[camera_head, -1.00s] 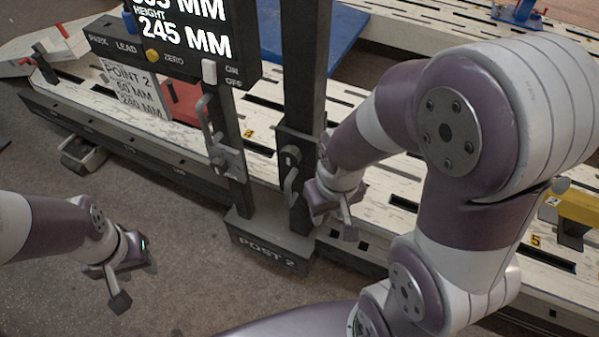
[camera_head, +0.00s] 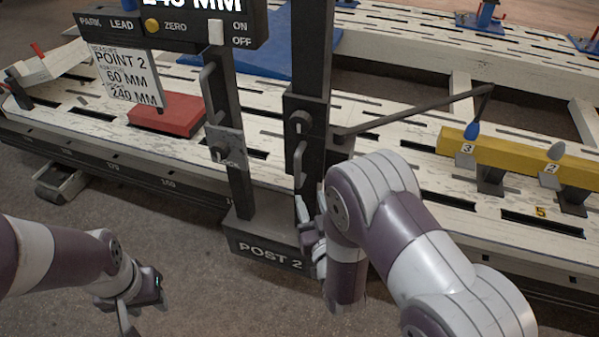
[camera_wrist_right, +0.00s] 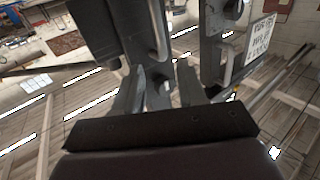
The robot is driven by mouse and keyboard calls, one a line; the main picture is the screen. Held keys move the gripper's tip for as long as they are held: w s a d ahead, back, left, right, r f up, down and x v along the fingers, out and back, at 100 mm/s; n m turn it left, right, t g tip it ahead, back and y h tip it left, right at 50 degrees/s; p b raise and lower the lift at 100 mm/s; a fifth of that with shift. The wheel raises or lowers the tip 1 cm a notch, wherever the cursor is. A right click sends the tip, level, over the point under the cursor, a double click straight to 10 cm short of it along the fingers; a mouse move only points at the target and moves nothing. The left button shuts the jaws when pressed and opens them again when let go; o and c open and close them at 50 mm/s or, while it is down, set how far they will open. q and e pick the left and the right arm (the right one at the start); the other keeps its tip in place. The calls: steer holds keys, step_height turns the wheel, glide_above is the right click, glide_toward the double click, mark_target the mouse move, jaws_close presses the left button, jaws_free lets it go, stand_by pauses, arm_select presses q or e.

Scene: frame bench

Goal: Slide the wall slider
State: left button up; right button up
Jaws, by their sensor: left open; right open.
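A dark slider carriage (camera_head: 305,115) with a round knob and a grey bar handle (camera_head: 299,160) sits on the right upright of the POST 2 stand (camera_head: 268,243). The left upright carries a plate (camera_head: 225,148) and another bar handle (camera_head: 208,95). My right gripper (camera_head: 306,228) is low beside the right upright, below the carriage handle. In the right wrist view its open fingers (camera_wrist_right: 160,88) point toward the post, with a bar handle (camera_wrist_right: 158,30) beyond them; contact is unclear. My left gripper (camera_head: 140,305) is at lower left, open, away from the post.
A control box (camera_head: 165,28) with a display and switches is above the left upright. A pointer rod (camera_head: 415,112) reaches right from the carriage. A yellow beam (camera_head: 510,160) with numbered tags, a red block (camera_head: 166,115) and a sign (camera_head: 122,75) stand on the slotted white bench.

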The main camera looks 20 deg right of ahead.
mark_target(299, 168)
steer(key=w+b, duration=0.1)
steer(key=w, duration=1.1)
steer(key=shift+w+b, duration=0.15)
steer(key=shift+b, duration=0.2)
jaws_close()
